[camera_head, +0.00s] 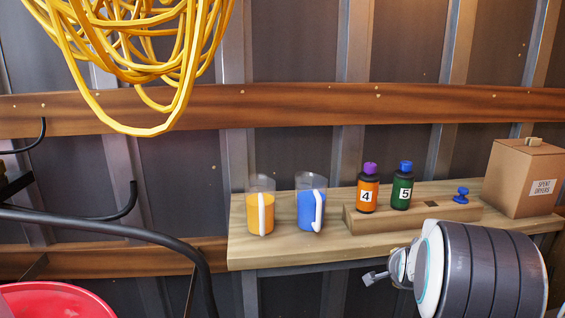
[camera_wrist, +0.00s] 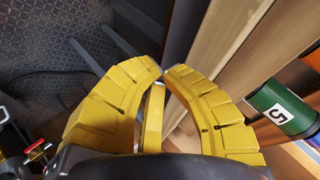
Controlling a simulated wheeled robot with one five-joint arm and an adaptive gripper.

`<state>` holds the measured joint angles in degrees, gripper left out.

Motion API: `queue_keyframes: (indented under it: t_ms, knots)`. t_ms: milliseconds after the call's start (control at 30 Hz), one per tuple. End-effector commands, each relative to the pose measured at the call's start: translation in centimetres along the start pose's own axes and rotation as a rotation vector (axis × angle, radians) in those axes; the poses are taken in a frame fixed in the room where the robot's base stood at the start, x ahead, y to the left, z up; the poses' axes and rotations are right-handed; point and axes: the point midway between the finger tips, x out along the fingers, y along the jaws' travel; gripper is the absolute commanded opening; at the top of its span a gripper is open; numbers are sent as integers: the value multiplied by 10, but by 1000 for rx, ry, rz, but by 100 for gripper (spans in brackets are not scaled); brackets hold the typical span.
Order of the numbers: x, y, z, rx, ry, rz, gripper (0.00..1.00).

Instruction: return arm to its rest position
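My gripper (camera_wrist: 163,71) shows in the wrist view as two curved yellow fingers. Their tips come together, and I see no object held at the tips. A narrow yellow piece stands between the fingers lower down; I cannot tell whether it is part of the gripper. My arm (camera_head: 480,270) shows at the lower right of the head view, in front of the wooden shelf (camera_head: 290,251). The yellow fingers cannot be made out in the head view. The green bottle marked 5 (camera_wrist: 285,108) lies to the right of the fingers in the wrist view, apart from them.
On the shelf stand a cup of orange liquid (camera_head: 256,212), a cup of blue liquid (camera_head: 307,207), the orange bottle marked 4 (camera_head: 367,194) and a cardboard box (camera_head: 519,179). A yellow cable (camera_head: 140,70) hangs upper left. A red rounded thing (camera_head: 50,302) is lower left.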

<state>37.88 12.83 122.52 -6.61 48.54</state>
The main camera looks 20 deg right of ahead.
Motion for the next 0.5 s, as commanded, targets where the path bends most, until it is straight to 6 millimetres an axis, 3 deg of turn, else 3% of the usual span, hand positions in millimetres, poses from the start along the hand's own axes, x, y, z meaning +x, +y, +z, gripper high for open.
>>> queue_keyframes:
  t_ms: [33, 200, 367, 500]
  knots:
    - [-37, -27, 9, -85, -49, -5, 0]
    - [-134, -62, 59, -399, -229, -3, 0]
    - [-230, -69, 98, -713, -395, -24, 0]
    - [-302, -58, 118, -962, -521, -54, 0]
